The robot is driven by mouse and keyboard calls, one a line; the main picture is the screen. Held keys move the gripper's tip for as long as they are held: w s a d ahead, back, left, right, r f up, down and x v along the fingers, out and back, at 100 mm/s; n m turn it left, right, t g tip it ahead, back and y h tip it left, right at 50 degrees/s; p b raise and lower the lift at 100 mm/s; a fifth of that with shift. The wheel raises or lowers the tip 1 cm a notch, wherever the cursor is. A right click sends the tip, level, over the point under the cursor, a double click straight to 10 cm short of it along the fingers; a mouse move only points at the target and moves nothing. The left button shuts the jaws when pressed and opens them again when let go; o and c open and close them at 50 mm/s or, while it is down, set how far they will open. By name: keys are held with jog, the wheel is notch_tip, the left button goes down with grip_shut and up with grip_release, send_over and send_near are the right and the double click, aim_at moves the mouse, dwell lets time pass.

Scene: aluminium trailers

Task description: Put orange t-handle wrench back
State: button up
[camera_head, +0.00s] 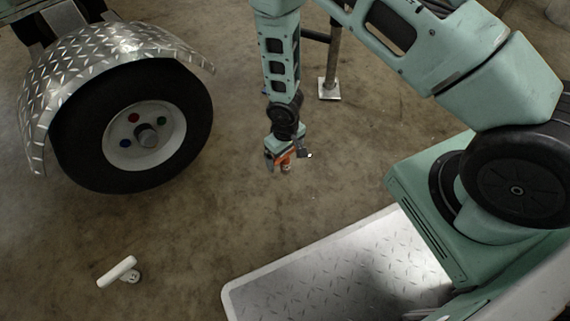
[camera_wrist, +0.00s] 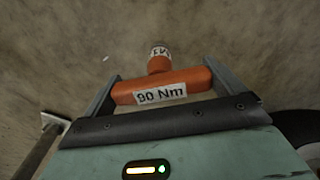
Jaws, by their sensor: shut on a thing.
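The orange t-handle wrench (camera_wrist: 194,78) is in my gripper, and its handle carries a white "90 Nm" label in the wrist view. Its shaft points away from the gripper, toward the floor. My gripper (camera_head: 287,160) is shut on the handle, with one finger at each end of it. In the head view the orange wrench (camera_head: 285,156) is small and partly hidden by the gripper. It is held above the bare floor, right of the wheel.
A trailer wheel (camera_head: 72,150) under a diamond-plate fender (camera_head: 110,45) stands at the left; its hub shows red, blue and green spots. A white t-handle wrench (camera_head: 118,272) lies on the floor at lower left. A support leg (camera_head: 331,70) with a foot plate stands behind the gripper.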

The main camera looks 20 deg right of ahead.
aim_at(285, 160)
notch_tip(285, 160, down, 4)
jog(key=shift+r+b, duration=0.15)
jog(key=shift+b, duration=0.9)
jog(key=o, duration=1)
jog(key=shift+r, duration=0.1)
jog(key=shift+o, duration=0.2)
